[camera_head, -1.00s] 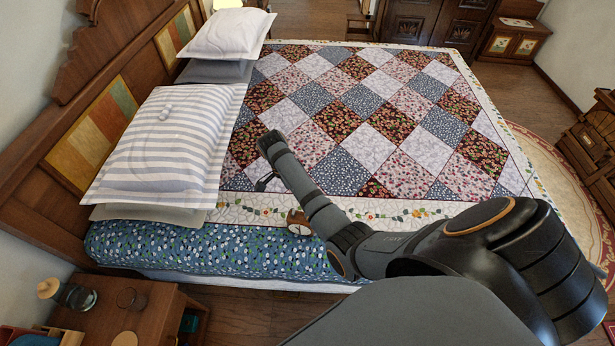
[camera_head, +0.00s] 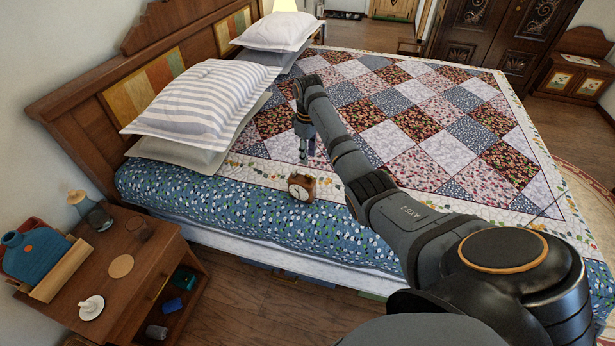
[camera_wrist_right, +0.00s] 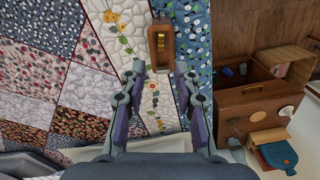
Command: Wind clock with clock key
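A small brown wooden clock (camera_head: 301,187) with a round white face stands on the near edge of the bed in the head view. In the right wrist view the clock (camera_wrist_right: 152,58) shows from above, with a brass-coloured part on it; I cannot tell if that is the key. No separate clock key is clear to see. My right gripper (camera_head: 307,152) points down over the quilt, just behind the clock. In the right wrist view my right gripper (camera_wrist_right: 160,74) is open, with nothing between its fingers and the clock beyond the tips. My left gripper is not in view.
Bare floor lies between.

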